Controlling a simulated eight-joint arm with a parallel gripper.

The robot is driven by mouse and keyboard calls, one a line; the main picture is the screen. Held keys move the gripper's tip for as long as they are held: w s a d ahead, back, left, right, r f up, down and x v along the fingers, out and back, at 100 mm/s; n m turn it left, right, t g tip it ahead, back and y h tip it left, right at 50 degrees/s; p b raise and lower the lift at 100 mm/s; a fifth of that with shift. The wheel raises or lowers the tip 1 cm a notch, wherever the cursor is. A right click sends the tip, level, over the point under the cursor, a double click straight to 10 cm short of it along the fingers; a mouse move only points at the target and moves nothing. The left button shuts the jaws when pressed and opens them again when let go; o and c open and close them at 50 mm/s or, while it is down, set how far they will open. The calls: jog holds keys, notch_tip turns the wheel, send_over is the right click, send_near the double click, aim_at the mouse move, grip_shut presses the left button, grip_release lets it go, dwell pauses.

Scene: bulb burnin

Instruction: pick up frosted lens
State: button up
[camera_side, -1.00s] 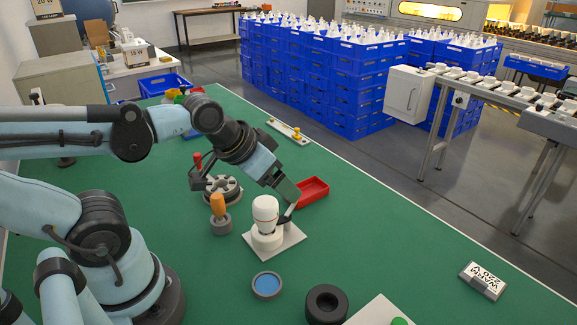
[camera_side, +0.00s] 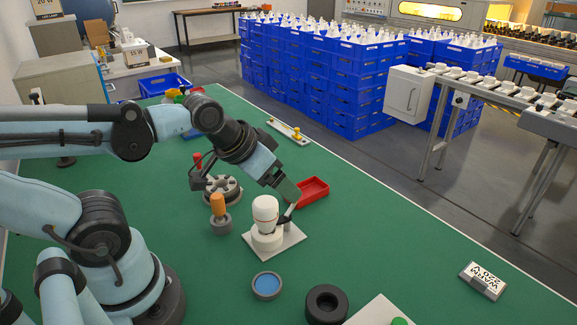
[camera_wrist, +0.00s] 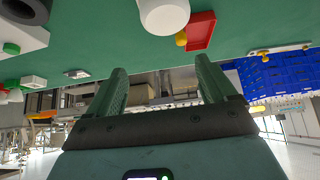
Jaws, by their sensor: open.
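A white, round-topped piece, which looks like the frosted lens (camera_side: 265,209), stands upright on a white collar on a light square plate (camera_side: 289,240). In the wrist view, a smooth white rounded body (camera_wrist: 165,14) at the top edge appears to be the same piece, partly cut off. My gripper (camera_side: 290,200) is just behind and to the right of the piece in the side view, partly hidden by it. In the wrist view, its two green fingers (camera_wrist: 160,66) are apart with nothing between them.
A red tray (camera_side: 313,188) lies just right of my gripper. An orange-handled tool in a grey holder (camera_side: 221,226) stands to the left. A blue-lined grey dish (camera_side: 267,286) and a black ring (camera_side: 326,304) are in front.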

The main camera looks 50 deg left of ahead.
jog(key=s+a+r+m+g, duration=0.3)
jog(key=s+r+g, duration=0.1)
jog(key=r+g, duration=0.15)
send_over(264, 201)
jog(key=s, duration=0.1)
jog(key=f, duration=0.5)
jog(key=shift+s+a+f, duration=0.1)
jog(key=shift+a+f, duration=0.25)
jog(key=shift+a, duration=0.05)
jog(key=shift+w+d+f, duration=0.15)
jog(key=shift+f, duration=0.45)
jog(key=shift+w+d+f, duration=0.15)
jog(key=shift+w+f, duration=0.05)
jog(key=shift+f, duration=0.45)
jog(key=shift+w+d+f, duration=0.15)
jog(key=shift+f, duration=1.1)
jog(key=shift+c, duration=0.3)
jog(key=c, duration=1)
jog(key=shift+c, duration=0.2)
